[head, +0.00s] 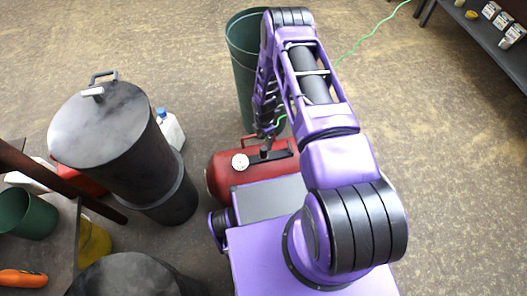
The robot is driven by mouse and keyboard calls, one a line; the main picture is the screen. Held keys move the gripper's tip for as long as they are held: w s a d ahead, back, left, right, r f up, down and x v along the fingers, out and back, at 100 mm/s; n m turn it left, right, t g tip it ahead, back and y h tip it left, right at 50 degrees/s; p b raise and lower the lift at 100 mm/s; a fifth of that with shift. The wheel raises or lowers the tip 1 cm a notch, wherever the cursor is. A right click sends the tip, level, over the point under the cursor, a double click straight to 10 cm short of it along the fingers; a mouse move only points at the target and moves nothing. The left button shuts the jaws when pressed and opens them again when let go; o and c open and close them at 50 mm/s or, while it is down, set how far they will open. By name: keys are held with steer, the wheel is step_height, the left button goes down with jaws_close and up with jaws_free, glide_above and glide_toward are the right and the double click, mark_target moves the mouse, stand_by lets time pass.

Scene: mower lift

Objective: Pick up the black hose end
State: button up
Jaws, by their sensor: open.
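My arm reaches out over a red tank (222,177) with a white round gauge (240,161). My gripper (266,134) is at the arm's far end, just above the tank's top; it is small and dark here, and it is open. A thin green hose (352,48) runs down from the top edge and passes behind my arm. A short green piece (281,121) shows beside my gripper. A small dark piece (264,152) sits on the tank under my gripper; I cannot tell whether it is the black hose end. Nothing is clearly held.
A tall green bin (240,75) stands behind the tank, close to my arm. A large black lidded bin (112,130) and a white bottle (170,130) stand to the left. A shelf (475,35) with small cans is at the upper right. The floor at right is clear.

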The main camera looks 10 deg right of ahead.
mark_target(264, 148)
step_height(264, 148, down, 7)
steer(key=shift+a+r+b, duration=0.1)
steer(key=shift+r+b, duration=0.05)
steer(key=shift+b, duration=0.4)
jaws_close()
